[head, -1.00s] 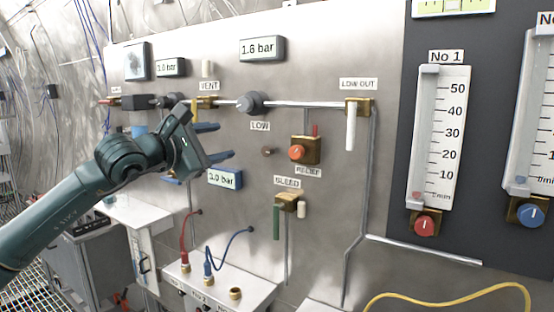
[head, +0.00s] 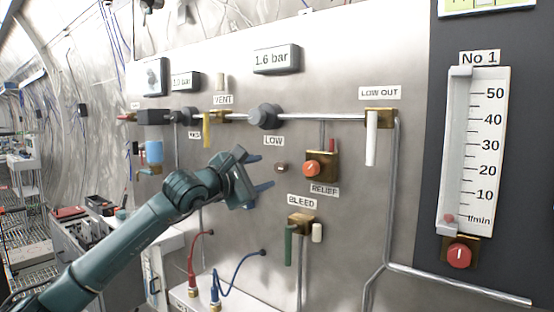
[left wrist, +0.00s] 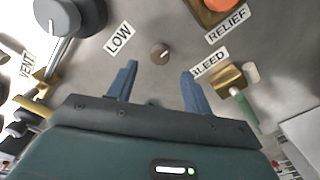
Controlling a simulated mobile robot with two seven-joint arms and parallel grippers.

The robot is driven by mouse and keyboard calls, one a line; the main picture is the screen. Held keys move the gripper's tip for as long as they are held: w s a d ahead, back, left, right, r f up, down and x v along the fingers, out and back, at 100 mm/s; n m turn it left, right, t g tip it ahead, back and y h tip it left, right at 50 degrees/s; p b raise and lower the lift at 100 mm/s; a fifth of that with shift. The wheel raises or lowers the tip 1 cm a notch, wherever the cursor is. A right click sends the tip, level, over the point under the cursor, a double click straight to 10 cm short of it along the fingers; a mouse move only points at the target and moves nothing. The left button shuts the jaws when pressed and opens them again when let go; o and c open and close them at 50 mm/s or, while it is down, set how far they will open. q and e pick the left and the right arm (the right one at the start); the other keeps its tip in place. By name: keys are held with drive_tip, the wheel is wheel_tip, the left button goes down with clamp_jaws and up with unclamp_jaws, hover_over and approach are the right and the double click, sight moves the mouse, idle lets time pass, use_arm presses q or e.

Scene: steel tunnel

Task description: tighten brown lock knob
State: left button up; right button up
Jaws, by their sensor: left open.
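The brown lock knob (head: 281,167) is a small round knob on the steel panel, below the LOW label and left of the orange RELIEF knob. In the left wrist view the brown knob (left wrist: 160,53) sits just beyond the fingertips, roughly centred between them. My left gripper (head: 262,172) is open and empty, with its blue fingers pointing at the panel just left of the knob. The same left gripper (left wrist: 159,71) shows both fingers apart in the wrist view. No contact with the knob shows. My right gripper is not in view.
The orange RELIEF knob (head: 312,169) on its brass block is close on the right. The BLEED valve with its green handle (head: 288,245) is below. The grey LOW regulator (head: 265,117) and a horizontal pipe are above. Red and blue hoses (head: 236,275) hang below the gripper.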

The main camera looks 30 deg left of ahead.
sight(279, 168)
use_arm(q)
drive_tip(key=w, duration=0.2)
drive_tip(key=w+p, duration=0.1)
drive_tip(key=w, duration=0.1)
drive_tip(key=w+p, duration=0.1)
drive_tip(key=w, duration=0.1)
drive_tip(key=shift+d+r, duration=0.1)
drive_tip(key=shift+d, duration=0.15)
drive_tip(key=shift+w, duration=0.5)
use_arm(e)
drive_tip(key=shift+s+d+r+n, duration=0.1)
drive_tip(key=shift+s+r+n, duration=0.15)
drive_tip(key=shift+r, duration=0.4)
use_arm(q)
drive_tip(key=shift+c, duration=0.5)
drive_tip(key=c, duration=0.9)
drive_tip(key=shift+o, duration=0.2)
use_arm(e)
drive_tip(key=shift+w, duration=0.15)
